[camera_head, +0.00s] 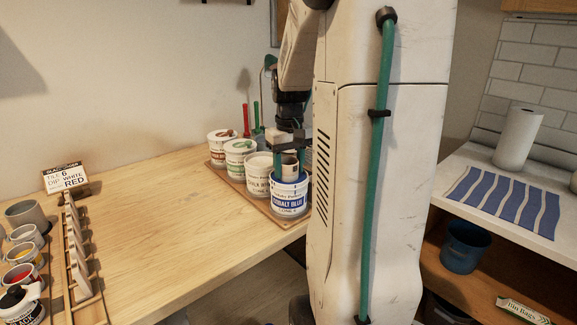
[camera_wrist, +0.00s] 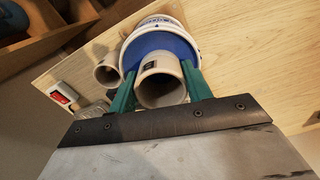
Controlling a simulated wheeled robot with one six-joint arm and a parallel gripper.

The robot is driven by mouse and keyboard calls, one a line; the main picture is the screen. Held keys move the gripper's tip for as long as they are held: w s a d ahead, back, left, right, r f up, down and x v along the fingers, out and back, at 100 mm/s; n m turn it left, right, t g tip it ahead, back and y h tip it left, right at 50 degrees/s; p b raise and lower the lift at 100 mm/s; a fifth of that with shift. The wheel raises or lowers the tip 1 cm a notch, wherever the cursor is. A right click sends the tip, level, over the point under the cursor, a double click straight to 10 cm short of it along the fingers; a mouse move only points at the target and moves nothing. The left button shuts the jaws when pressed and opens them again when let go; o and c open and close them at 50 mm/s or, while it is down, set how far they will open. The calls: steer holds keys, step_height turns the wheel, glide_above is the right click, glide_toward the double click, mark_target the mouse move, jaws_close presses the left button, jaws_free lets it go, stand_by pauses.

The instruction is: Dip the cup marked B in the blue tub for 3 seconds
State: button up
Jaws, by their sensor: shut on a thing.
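My gripper (camera_wrist: 160,88) has its green fingers shut on a pale cup (camera_wrist: 162,90), one finger on each side. The cup also shows between the fingers in the head view (camera_head: 290,162); I cannot read a letter on it. The blue tub (camera_head: 289,201), a white bucket labelled cobalt blue, is directly below the cup. In the wrist view, the tub's blue inside (camera_wrist: 158,43) surrounds the far part of the cup. The cup's lower end is at the tub's mouth; I cannot tell how deep it is.
Tubs with white (camera_head: 258,175), green (camera_head: 239,160) and red (camera_head: 221,147) labels stand in a row beside the blue tub. Another pale cup (camera_wrist: 107,72) is close by at left in the wrist view. A tile rack (camera_head: 78,250) and small pots are at far left. The mid-table is clear.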

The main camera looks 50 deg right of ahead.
steer(key=shift+r, duration=2.85)
